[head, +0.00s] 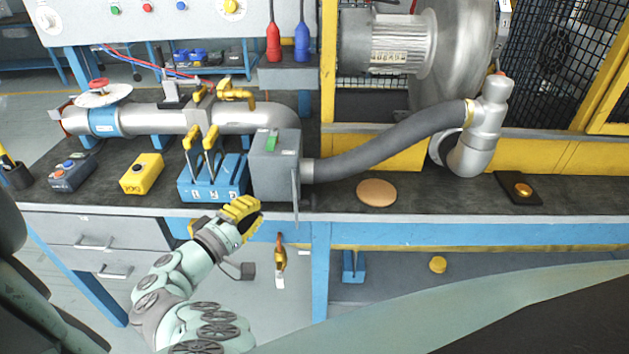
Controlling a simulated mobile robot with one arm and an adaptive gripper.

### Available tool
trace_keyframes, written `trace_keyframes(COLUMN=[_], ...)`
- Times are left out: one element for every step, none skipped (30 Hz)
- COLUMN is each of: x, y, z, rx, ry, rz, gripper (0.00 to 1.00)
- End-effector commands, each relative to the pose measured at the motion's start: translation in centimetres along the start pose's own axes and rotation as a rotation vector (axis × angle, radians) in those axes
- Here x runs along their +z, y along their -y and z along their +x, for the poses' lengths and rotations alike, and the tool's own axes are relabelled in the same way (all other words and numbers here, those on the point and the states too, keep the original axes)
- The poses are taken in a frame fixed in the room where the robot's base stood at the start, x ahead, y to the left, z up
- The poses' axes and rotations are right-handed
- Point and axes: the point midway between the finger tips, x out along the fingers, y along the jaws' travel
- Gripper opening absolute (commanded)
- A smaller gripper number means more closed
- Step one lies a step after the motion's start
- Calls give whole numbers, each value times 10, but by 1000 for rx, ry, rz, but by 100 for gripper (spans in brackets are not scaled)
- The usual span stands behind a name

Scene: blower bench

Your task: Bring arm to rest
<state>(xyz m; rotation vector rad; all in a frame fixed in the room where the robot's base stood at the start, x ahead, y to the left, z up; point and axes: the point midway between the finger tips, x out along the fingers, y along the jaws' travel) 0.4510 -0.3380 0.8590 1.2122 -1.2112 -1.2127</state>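My arm reaches up from the bottom left of the head view. My gripper (238,214), with yellow fingers, is at the front edge of the bench (440,200), just in front of the blue block with yellow levers (212,180). I see no object in the gripper. The fingers overlap from this angle, so I cannot tell whether they are open or shut. I also cannot tell whether they touch the bench edge.
A grey box (275,165) joins a dark hose (390,137) to the blower (455,50). A yellow control box (142,174) and a tan disc (376,192) lie on the bench. An orange-handled item (280,258) hangs below the edge.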

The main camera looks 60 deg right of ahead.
Motion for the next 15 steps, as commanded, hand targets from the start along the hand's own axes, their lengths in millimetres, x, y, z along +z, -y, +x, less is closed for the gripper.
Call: trace_keyframes(x=[-2, -3, -4, -4, -4, -5, -4, -5, -5, -6, -6, -6, -6, -6, -6], y=[2, 2, 2, 2, 2, 3, 2, 2, 2, 2, 1, 1, 1, 1, 1], z=[-10, -15, -22, -27, -32, -40, -44, -49, -54, -58, -62, -66, -68, -70, -72], rx=[0, 0, 0, -1, -2, -2, -1, -2, -3, -1, 0, 0, 0, 0, 1], ry=[-6, -8, -8, -7, -9, -9, -6, -7, -9, -8, -7, -6, -5, -5, -5], rz=[-1, 0, 1, 2, 1, 0, 0, -1, 0, 1, 1, -1, -2, -2, -2], gripper=[0, 0, 0, 0, 0, 0, 0, 0, 0, 0, 0, 0, 0, 0, 0])
